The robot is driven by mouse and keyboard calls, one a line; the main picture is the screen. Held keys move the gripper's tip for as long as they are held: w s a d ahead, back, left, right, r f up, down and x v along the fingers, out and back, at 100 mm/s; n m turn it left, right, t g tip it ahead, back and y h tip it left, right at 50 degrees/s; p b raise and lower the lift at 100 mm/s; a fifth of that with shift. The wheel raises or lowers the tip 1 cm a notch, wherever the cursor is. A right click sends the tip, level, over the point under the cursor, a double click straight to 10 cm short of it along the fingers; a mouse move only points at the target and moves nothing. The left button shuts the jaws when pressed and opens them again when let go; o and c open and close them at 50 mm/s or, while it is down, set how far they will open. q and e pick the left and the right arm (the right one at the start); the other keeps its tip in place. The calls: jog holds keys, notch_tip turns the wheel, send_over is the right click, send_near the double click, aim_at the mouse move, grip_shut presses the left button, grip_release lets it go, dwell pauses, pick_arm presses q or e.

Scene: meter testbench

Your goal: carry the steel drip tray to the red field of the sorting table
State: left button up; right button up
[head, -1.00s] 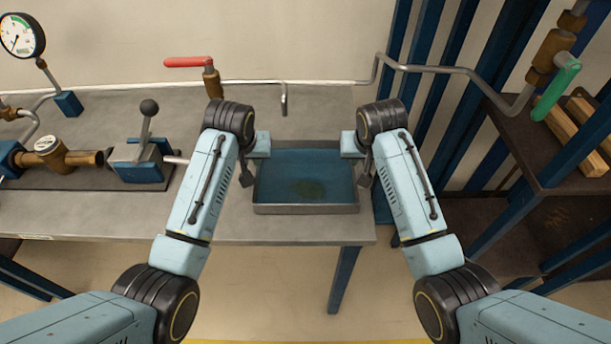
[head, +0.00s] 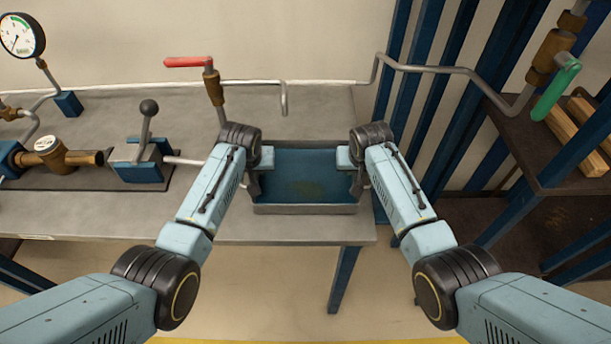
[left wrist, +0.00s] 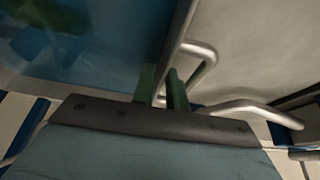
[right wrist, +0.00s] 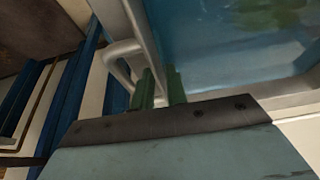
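The steel drip tray (head: 305,209) is shallow, with bluish liquid and a darker patch inside, and sits level on the grey bench near its right end. My left gripper (head: 254,186) is at the tray's left side, my right gripper (head: 357,184) at its right side. In the left wrist view the green fingers (left wrist: 162,88) stand close together at the tray's side wall and bent-bar handle. The right wrist view shows the same with the right fingers (right wrist: 160,88). Whether either pair presses on metal is unclear. The sorting table's red field is not in view.
A red-handled valve (head: 210,80) and a hooked pipe end (head: 284,98) stand behind the tray. A lever block (head: 143,160) and a brass meter (head: 60,157) are to the left. Blue posts and a dark shelf (head: 570,175) with a green-handled valve (head: 556,92) stand to the right.

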pick_arm(q)
grip_shut()
pick_arm(e)
grip_shut()
dwell(0.9)
pick_arm(q)
jog(key=shift+r, duration=0.2)
pick_arm(e)
jog(key=shift+r, duration=0.2)
